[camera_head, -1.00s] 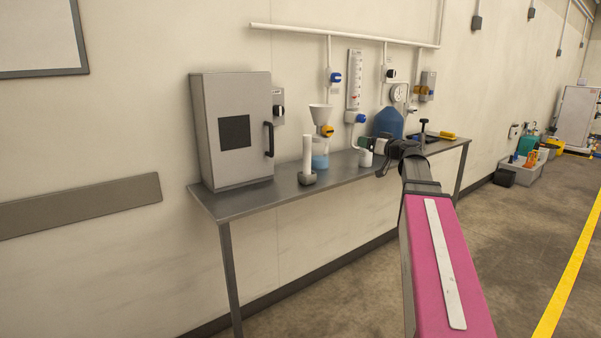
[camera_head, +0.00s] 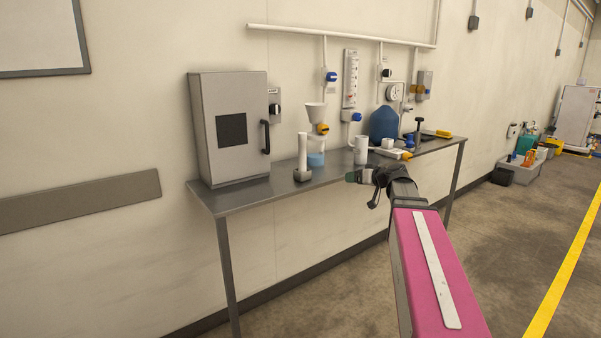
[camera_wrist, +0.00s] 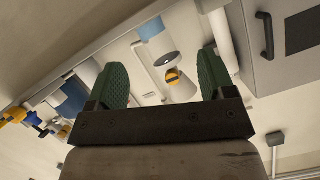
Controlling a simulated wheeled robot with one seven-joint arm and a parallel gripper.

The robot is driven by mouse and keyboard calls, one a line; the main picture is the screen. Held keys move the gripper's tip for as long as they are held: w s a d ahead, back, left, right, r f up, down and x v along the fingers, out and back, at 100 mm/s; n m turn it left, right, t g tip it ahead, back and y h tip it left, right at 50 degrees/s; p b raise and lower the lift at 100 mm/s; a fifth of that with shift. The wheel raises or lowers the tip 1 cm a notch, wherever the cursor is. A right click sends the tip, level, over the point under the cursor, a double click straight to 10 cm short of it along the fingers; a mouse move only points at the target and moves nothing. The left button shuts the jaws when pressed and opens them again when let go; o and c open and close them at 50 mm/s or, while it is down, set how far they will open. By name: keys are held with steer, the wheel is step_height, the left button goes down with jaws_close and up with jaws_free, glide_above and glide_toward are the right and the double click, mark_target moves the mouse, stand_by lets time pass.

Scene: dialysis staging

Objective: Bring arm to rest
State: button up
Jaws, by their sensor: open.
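My gripper (camera_head: 358,176) is in front of the long wall shelf, just off its front edge, at the end of my pink arm. Its green finger pads show spread apart in the wrist view (camera_wrist: 162,62), with nothing held between them. Behind the gripper, a white cylindrical container (camera_head: 361,150) stands on the grey metal shelf (camera_head: 235,199). I cannot see any contact between the gripper and the shelf.
A grey cabinet (camera_head: 210,160) stands at the shelf's left end.

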steer(key=s+f+m+g+h, duration=0.1)
steer(key=s+f+g+h, duration=0.2)
steer(key=s+f, duration=0.5)
steer(key=s+a+f+m+g+h, duration=0.1)
steer(key=s+f+g+h, duration=0.2)
steer(key=s+f, duration=0.5)
steer(key=s+a+f+m+g+h, duration=0.1)
steer(key=s+f, duration=0.7)
steer(key=f, duration=0.9)
steer(key=m+g+h, duration=0.1)
steer(key=g+h, duration=0.1)
steer(key=g, duration=0.1)
steer(key=shift+s+a+g, duration=0.25)
steer(key=shift+s+g, duration=0.05)
steer(key=shift+g, duration=0.1)
